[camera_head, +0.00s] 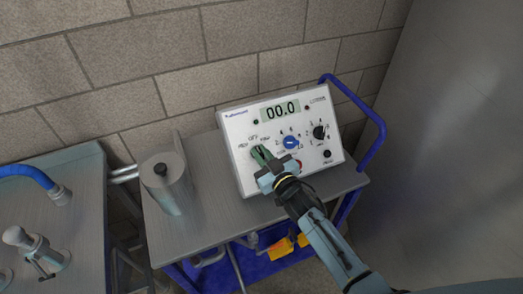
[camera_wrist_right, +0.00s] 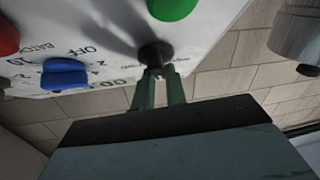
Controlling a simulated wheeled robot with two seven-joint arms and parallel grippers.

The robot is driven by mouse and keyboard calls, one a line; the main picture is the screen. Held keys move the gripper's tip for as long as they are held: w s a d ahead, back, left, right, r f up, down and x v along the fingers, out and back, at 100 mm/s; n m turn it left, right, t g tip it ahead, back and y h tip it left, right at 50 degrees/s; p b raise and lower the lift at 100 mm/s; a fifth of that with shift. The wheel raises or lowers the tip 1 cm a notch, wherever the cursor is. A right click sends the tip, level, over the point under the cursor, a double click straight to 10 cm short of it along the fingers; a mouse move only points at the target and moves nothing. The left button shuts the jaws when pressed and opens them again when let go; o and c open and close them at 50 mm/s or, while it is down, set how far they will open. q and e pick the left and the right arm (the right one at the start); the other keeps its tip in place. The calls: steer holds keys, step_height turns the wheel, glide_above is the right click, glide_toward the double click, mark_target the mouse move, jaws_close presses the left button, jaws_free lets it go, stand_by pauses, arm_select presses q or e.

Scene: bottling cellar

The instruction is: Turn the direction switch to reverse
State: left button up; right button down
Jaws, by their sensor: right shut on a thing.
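The white control box (camera_head: 236,128) stands tilted back on the cart, its display reading 00.0. The direction switch, a dark knob (camera_wrist_right: 155,53), is in the right wrist view. In the head view my gripper covers most of it, at the left of the panel below small labels. My right gripper (camera_head: 261,153) is shut on this knob; its green fingers also show in the right wrist view (camera_wrist_right: 158,80). Which way the knob points is hard to tell. My left gripper is not in view.
Near the switch are a blue knob (camera_head: 291,142), a black knob (camera_head: 320,132) and a green button (camera_wrist_right: 172,6). A red button (camera_wrist_right: 7,36) shows too. A grey metal cylinder (camera_head: 172,188) stands left of the box on the grey cart top (camera_head: 212,222).

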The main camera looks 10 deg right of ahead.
steer(key=n+g+y+p, duration=0.1)
steer(key=n, duration=0.1)
steer(key=n+g+y+p, duration=0.1)
steer(key=n+y, duration=0.1)
steer(key=n, duration=0.1)
steer(key=shift+d+r+n+p, duration=0.1)
steer(key=shift+d+n+p, duration=0.05)
steer(key=shift+n+p, duration=0.2)
steer(key=shift+n+g+y+p, duration=0.7)
steer(key=shift+n+g, duration=0.4)
steer(key=shift+n, duration=0.55)
steer(key=c, duration=1.4)
jaws_free()
steer(key=shift+c, duration=0.2)
steer(key=v, duration=1.3)
steer(key=shift+d, duration=0.15)
